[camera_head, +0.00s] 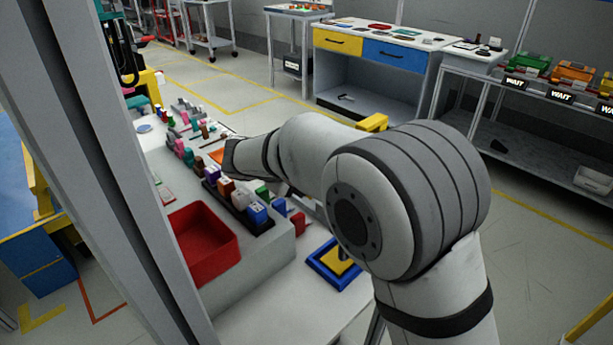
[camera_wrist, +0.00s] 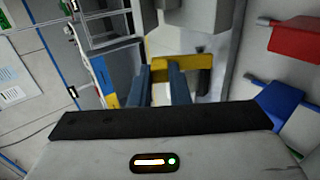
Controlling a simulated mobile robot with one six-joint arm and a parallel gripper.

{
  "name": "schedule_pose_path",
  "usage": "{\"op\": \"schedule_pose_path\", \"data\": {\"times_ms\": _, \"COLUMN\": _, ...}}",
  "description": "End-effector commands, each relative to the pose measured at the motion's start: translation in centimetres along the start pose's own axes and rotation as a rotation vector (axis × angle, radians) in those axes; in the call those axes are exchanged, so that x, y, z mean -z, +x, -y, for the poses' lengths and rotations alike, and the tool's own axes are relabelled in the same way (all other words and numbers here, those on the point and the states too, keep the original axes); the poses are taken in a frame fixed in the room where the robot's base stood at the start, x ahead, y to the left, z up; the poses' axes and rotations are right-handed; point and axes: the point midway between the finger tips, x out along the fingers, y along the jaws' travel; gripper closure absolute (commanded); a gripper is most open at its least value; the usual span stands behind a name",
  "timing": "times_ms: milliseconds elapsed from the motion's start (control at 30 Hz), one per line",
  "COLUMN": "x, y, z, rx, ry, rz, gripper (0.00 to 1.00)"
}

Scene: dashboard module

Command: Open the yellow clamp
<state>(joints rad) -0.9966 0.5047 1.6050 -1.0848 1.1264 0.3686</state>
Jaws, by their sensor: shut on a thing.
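The yellow clamp (camera_wrist: 197,62) shows in the wrist view as a yellow bar reaching across and to the right of my fingertips. My gripper (camera_wrist: 161,82) has its two blue-grey fingers on it, with some yellow showing between them. The fingers are shut on the clamp. Its base and hinge are not clear. In the head view my arm covers the gripper tips, and a yellow piece (camera_head: 372,122) shows just behind the arm; I cannot tell whether it is the same clamp.
A red part (camera_wrist: 300,40) and a blue part (camera_wrist: 279,100) lie to the right in the wrist view. In the head view, a red bin (camera_head: 205,243) and a row of coloured pieces stand left of my arm. A blue-and-yellow fixture (camera_head: 334,265) lies below the arm.

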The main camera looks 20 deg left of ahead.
Motion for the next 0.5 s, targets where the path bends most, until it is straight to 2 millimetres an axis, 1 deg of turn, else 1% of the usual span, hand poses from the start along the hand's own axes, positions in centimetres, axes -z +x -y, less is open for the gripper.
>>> {"op": "schedule_pose_path", "data": {"times_ms": 200, "x": -0.11, "y": -0.04, "z": 0.05, "rx": 0.0, "ry": -0.002, "rz": 0.004, "gripper": 1.0}}
{"op": "schedule_pose_path", "data": {"times_ms": 233, "x": -0.1, "y": -0.05, "z": 0.06, "rx": 0.0, "ry": -0.002, "rz": 0.004, "gripper": 0.83}}
{"op": "schedule_pose_path", "data": {"times_ms": 500, "x": 0.0, "y": -0.12, "z": 0.14, "rx": 0.001, "ry": -0.003, "rz": 0.001, "gripper": 0.62}}
